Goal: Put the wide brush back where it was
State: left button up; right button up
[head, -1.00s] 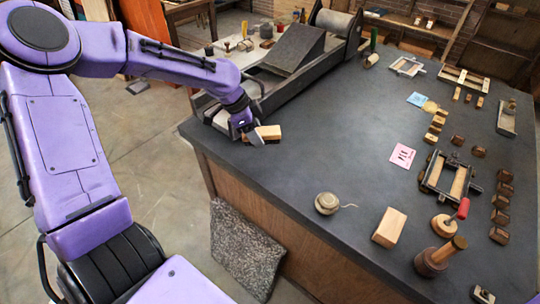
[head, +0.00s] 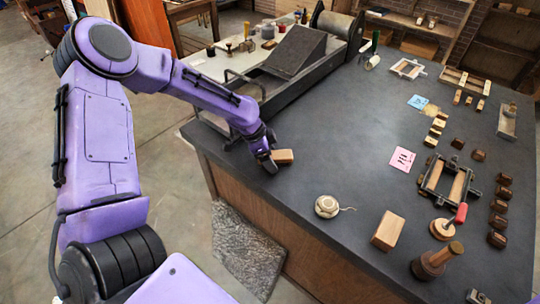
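A short, light wooden piece (head: 283,156), seemingly the wide brush, is at my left gripper (head: 269,162), over the left part of the dark table (head: 330,130). The piece projects to the right of the fingers, and the gripper appears shut on it. The fingers hide its near end, and I cannot see any bristles. I cannot tell whether it touches the tabletop. My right gripper is not in view.
The press bed with its sloped dark block (head: 297,50) stands behind the gripper. A ball of string (head: 327,206), a wooden block (head: 388,231) and a wooden-handled tool (head: 437,260) stand nearer. A frame (head: 446,184) lies right. The table's middle is clear.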

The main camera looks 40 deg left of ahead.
pick_arm(q)
jog(key=shift+r, duration=0.2)
jog(key=v, duration=1.1)
jog(key=shift+a+r, duration=0.15)
jog(key=shift+r, duration=0.2)
jog(key=shift+s, duration=0.1)
